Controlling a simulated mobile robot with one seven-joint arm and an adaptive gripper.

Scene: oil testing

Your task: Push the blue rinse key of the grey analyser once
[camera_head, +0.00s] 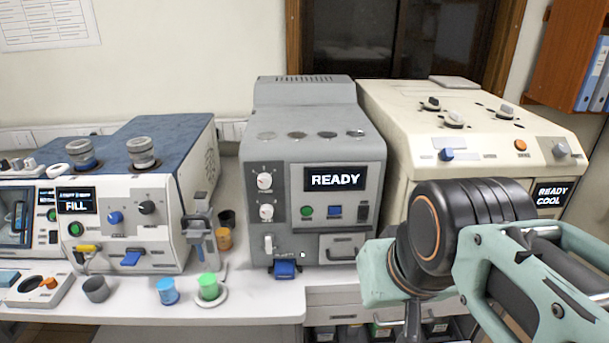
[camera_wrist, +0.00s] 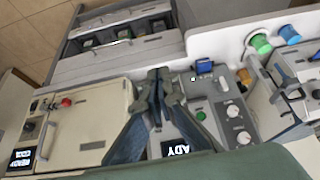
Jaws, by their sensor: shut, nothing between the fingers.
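The grey analyser (camera_head: 317,120) stands mid-bench in the head view, its display (camera_head: 335,177) reading READY. Below the display are a green button (camera_head: 307,211), a blue square key (camera_head: 335,211) and a dark switch. A blue tab (camera_head: 285,269) sticks out at its lower front; it also shows in the wrist view (camera_wrist: 204,66). I cannot read which blue part is labelled rinse. My gripper (camera_wrist: 160,76) is shut and empty in front of the analyser in the wrist view, its fingers hiding part of the panel. In the head view my arm covers the right, and the fingertips are not clearly seen.
A cream instrument (camera_head: 455,105) reading READY COOL stands to the right. A white-and-blue instrument (camera_head: 165,160) reading FILL stands left. A blue cup (camera_head: 167,291) and a green cup (camera_head: 208,287) sit near the bench's front edge. Drawers are below the bench.

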